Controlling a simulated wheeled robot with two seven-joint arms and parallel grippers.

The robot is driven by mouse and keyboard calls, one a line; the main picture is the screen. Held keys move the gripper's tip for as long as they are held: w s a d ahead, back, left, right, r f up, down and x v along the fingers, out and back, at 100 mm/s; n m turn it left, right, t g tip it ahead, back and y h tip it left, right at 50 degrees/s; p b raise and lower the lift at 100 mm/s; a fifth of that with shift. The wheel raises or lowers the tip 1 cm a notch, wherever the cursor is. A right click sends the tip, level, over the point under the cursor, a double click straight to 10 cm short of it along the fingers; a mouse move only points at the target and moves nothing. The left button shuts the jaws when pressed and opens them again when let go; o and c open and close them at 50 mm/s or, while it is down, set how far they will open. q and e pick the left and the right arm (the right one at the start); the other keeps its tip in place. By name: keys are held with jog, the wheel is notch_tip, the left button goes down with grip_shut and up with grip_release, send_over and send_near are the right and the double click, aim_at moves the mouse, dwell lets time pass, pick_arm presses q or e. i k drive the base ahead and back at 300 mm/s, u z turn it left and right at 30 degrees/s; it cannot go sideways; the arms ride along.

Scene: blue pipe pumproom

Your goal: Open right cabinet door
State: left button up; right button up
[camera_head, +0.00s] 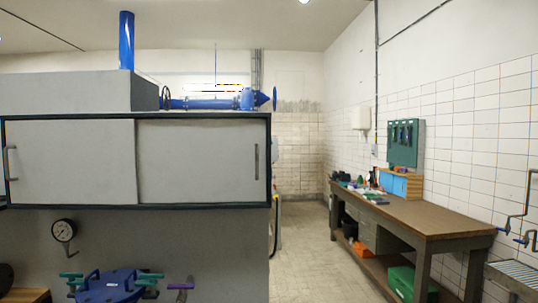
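The wide grey cabinet has a dark frame (200,115) and two flat light-grey doors side by side in the left half of the head view. The right cabinet door (195,165) is shut flush in the frame. Its slim vertical handle (256,162) is near its right edge. The left door (75,160) also looks shut, with a bar handle (9,163) at its left edge. Neither of my grippers shows in this view, and nothing touches the doors.
Below the cabinet are a pressure gauge (63,231) and a blue fitting (110,285) with teal handles. Blue pipes (210,103) run above it. A workbench (410,211) with tools stands along the right wall. The tiled floor (310,255) between is clear.

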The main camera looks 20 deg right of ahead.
aim_at(191, 160)
jog(key=z, duration=0.4)
jog(key=i, duration=0.6)
jog(key=z, duration=0.6)
